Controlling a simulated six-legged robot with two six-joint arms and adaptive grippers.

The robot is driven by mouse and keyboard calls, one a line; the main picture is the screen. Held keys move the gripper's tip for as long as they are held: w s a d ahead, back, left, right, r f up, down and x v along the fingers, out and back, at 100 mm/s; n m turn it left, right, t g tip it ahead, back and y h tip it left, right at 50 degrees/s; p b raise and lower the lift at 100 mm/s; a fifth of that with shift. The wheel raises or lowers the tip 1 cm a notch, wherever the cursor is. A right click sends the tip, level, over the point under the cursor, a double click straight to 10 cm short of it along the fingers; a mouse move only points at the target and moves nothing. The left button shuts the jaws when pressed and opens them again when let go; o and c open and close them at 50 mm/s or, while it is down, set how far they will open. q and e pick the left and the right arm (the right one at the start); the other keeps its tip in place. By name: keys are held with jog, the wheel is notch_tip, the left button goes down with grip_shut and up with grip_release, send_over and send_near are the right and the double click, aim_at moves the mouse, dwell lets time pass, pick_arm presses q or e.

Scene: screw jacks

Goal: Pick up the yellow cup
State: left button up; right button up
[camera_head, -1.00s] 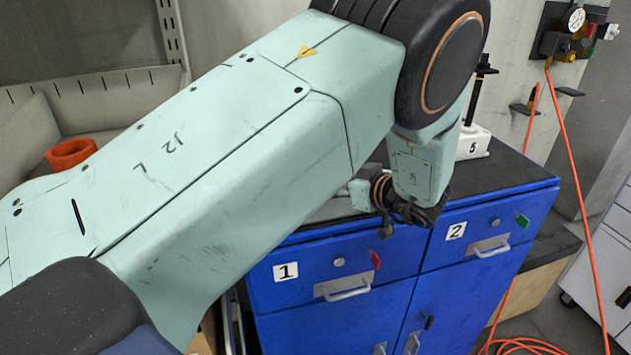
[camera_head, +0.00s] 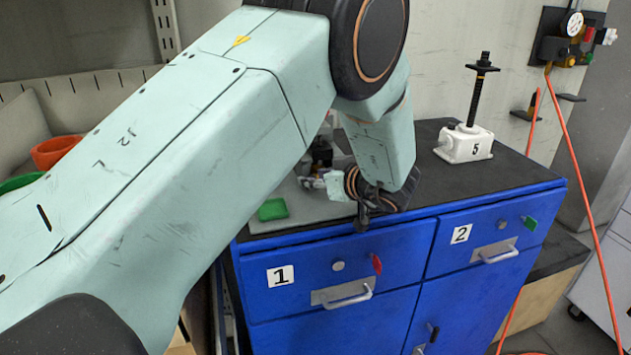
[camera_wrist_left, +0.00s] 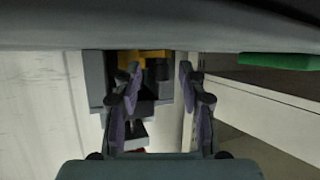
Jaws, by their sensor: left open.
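I cannot make out a yellow cup for certain in either view. In the left wrist view a yellow-orange patch (camera_wrist_left: 145,56) shows beyond the fingers, partly behind them, and I cannot tell what it belongs to. My left gripper (camera_wrist_left: 160,88) is open, with its two fingers apart and nothing seen between them. In the head view my left arm crosses the picture and its wrist is over the black-topped blue cabinet (camera_head: 345,275); the fingers are not clear there. My right gripper is not in view.
An orange round container (camera_head: 55,150) and a green one (camera_head: 20,183) are at the left. A green block (camera_head: 272,210) lies near the cabinet's front edge. A white screw jack marked 5 (camera_head: 465,143) stands at the back right. My left arm hides much of the left side.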

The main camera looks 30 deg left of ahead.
pick_arm(q)
jog(key=shift+s+r, duration=0.2)
jog(key=shift+c, duration=0.9)
jog(key=shift+w+f, duration=0.1)
jog(key=c, duration=0.5)
grip_shut()
